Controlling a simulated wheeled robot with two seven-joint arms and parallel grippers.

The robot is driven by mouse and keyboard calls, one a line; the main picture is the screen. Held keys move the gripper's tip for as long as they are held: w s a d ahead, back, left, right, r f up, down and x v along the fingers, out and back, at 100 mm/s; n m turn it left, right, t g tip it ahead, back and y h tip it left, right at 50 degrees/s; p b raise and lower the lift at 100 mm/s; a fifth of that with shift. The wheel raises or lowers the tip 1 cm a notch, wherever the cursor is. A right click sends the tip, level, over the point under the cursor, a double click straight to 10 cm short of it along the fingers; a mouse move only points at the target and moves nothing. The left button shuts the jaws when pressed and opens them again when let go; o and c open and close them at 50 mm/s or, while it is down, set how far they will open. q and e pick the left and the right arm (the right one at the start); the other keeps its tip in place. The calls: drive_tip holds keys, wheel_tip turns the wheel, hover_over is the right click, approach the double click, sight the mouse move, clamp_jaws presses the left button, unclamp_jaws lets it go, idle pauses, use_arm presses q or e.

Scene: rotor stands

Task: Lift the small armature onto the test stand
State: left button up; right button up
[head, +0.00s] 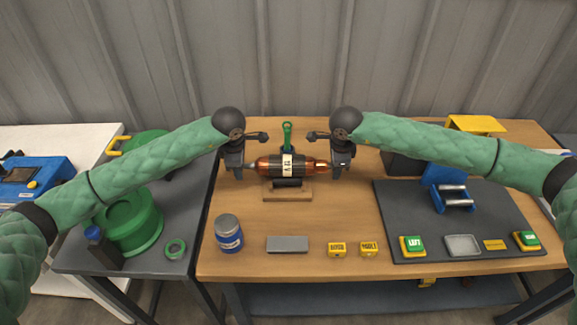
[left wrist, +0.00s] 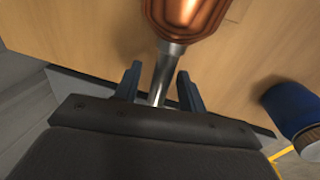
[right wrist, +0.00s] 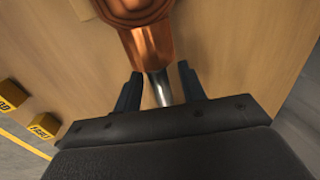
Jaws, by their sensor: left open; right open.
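The armature (head: 268,165), copper with dark bands and a pale label, lies level over a low wooden cradle (head: 288,197) in the middle of the table. My left gripper (head: 250,168) is open at its left end, and in the left wrist view the steel shaft (left wrist: 165,75) lies between the fingers. My right gripper (head: 329,167) is open at its right end, with the other shaft end (right wrist: 158,88) between its fingers in the right wrist view. What looks like the test stand (head: 434,190), blue with silver rollers, is on the dark mat at the right.
A blue jar (head: 229,238), a grey block (head: 287,244) and yellow tags (head: 337,249) lie in front. Green buttons (head: 412,246) and a grey tray (head: 462,245) line the mat's (head: 400,215) front. A green clamp-like thing (head: 287,135) stands behind the armature.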

use_arm(q)
drive_tip(key=shift+c, duration=0.4)
use_arm(e)
drive_tip(key=shift+c, duration=0.4)
use_arm(q)
clamp_jaws()
use_arm(e)
clamp_jaws()
use_arm(q)
drive_tip(key=shift+w+r, duration=0.1)
use_arm(e)
drive_tip(key=shift+w+r, duration=0.1)
drive_tip(key=shift+r, duration=0.05)
